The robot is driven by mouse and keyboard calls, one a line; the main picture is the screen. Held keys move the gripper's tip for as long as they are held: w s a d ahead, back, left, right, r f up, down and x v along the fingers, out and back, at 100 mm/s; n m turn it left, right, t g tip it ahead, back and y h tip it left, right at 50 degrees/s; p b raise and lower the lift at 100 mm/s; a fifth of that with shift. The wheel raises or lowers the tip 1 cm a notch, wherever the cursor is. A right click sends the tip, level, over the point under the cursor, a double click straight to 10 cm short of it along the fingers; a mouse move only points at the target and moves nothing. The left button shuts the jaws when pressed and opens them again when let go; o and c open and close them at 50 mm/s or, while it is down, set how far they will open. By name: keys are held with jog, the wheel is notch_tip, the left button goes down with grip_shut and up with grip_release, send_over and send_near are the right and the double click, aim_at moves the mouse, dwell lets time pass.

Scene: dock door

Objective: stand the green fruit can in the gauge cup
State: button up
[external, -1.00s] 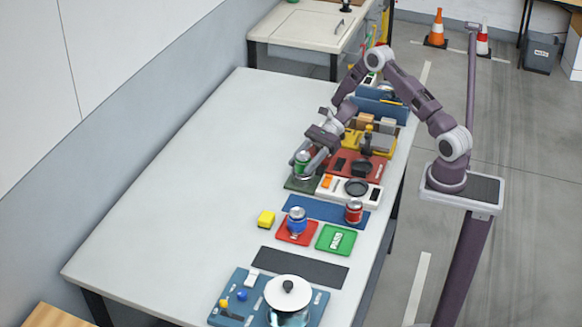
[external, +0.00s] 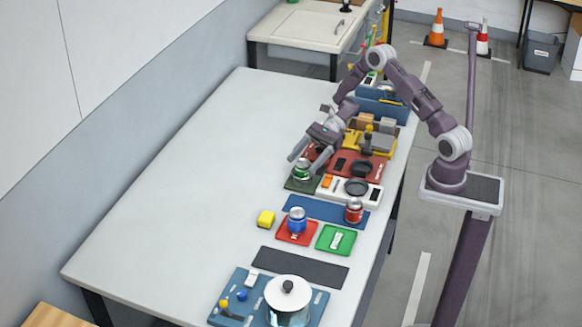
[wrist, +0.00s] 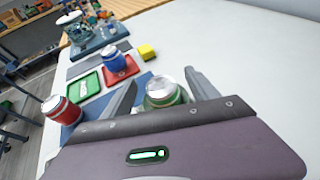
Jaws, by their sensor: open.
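The green fruit can (external: 302,171) stands upright on a dark green plate (external: 290,185). In the wrist view its silver lid and green side (wrist: 160,99) show between my fingers. My gripper (external: 306,162) is open above and around the can, one finger on each side; in the wrist view the fingers (wrist: 160,80) are spread with gaps to the can. A dark round cup (external: 356,187) is set in a white panel just right of the can, and a similar dark round part (external: 361,167) is on the dark red panel behind. I cannot tell which is the gauge cup.
A blue can (external: 297,219) stands on a red mat (external: 285,238), and a red can (external: 354,211) on a blue strip (external: 325,208). A green mat (external: 336,239), yellow block (external: 266,219) and lidded pot (external: 288,295) are nearer the front. The table's left side is clear.

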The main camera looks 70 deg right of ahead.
jog(key=v, duration=1.1)
jog(key=s+a+r+n+g+h, duration=0.4)
jog(key=s+a+r+n+h, duration=0.2)
jog(key=s+r+n, duration=0.45)
jog(key=s+d+r+n+t+h, duration=0.1)
jog(key=s+r+n+t+h, duration=0.1)
jog(key=s+n, duration=0.4)
jog(key=s+d+r+n+t+h, duration=0.1)
jog(key=s+r+n+t+h, duration=0.1)
jog(key=s+n, duration=0.4)
jog(key=s+r+h, duration=0.1)
jog(key=s+h, duration=0.1)
jog(key=s, duration=0.1)
jog(key=shift+d+r+t+h, duration=0.3)
jog(key=shift+d+r, duration=0.05)
jog(key=shift+d, duration=0.05)
jog(key=shift+c, duration=0.4)
